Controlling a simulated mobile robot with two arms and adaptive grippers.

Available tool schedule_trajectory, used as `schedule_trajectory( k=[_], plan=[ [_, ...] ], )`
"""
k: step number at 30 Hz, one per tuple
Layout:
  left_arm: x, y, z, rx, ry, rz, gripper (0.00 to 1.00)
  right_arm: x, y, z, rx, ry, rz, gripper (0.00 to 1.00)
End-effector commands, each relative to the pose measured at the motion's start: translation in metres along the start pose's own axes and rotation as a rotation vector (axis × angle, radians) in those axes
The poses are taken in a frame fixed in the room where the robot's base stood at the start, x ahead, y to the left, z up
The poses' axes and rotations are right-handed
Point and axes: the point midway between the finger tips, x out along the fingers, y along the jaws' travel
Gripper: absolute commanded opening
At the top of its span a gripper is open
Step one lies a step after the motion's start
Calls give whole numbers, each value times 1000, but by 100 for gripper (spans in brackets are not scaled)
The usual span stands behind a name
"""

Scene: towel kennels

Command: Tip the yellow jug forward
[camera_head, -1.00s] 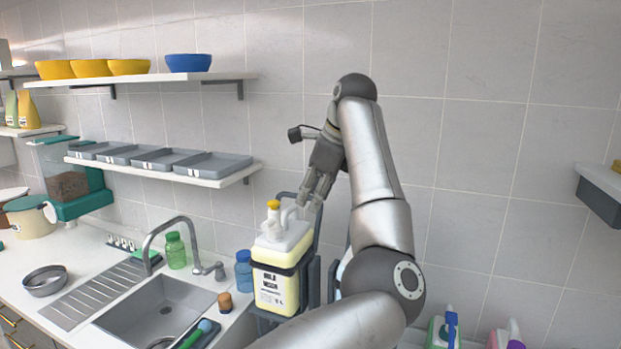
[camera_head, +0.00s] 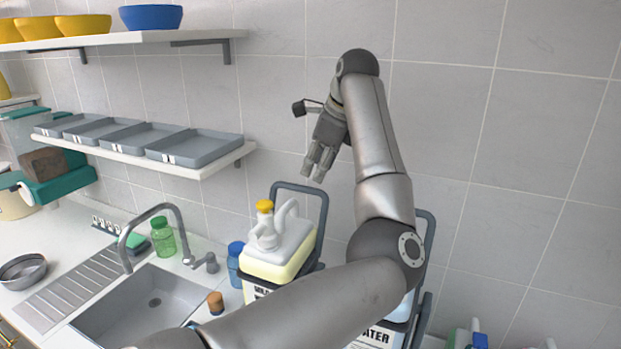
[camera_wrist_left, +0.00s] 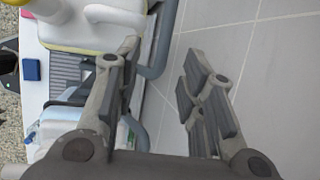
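The yellow jug (camera_head: 285,250) has a whitish upper body, a pale yellow lower part, a yellow cap and a white handle. It stands upright in a dark tilting frame beside the sink. My left gripper (camera_head: 319,172) is above and to the right of the jug's handle, apart from it. In the left wrist view, the fingers of my left gripper (camera_wrist_left: 162,58) are spread with nothing between them, and the jug (camera_wrist_left: 90,28) shows at upper left, beyond the left finger. My left forearm hides the jug's lower front and part of its label. My right gripper is out of view.
A second container labelled WATER (camera_head: 375,337) stands right of the jug, partly behind my arm. A shelf with grey trays (camera_head: 195,148) juts from the wall at left. The wall at right is bare.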

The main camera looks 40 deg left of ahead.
Motion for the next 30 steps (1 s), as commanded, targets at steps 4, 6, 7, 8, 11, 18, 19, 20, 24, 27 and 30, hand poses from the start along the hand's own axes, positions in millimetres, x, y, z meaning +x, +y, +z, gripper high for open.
schedule_trajectory(
  k=[4, 6, 7, 8, 11, 18, 19, 20, 24, 27, 30],
  plan=[
    [25, 0, 2, -1, -2, 7, 37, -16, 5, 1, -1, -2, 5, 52],
    [36, 1, 2, -2, -2, 5, 37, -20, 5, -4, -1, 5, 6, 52],
    [40, 1, 2, -2, -2, 5, 37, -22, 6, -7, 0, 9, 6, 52],
    [44, 1, 2, -1, -1, 5, 37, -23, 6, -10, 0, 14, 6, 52],
    [56, 0, 2, 0, -2, 4, 37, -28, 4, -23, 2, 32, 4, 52],
    [68, 1, 1, -1, -1, 2, 37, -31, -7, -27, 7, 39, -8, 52],
    [68, 1, 1, -1, -1, 1, 37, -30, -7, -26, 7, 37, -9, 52],
    [68, 1, 1, -1, -1, 1, 37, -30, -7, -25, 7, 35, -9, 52],
    [68, 1, 1, -1, 0, 1, 37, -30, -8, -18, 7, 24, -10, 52],
    [68, 1, 1, -1, 0, 1, 27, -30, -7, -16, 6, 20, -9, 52],
    [68, 0, 1, -1, 0, 1, 14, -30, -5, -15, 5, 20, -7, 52]
  ],
)
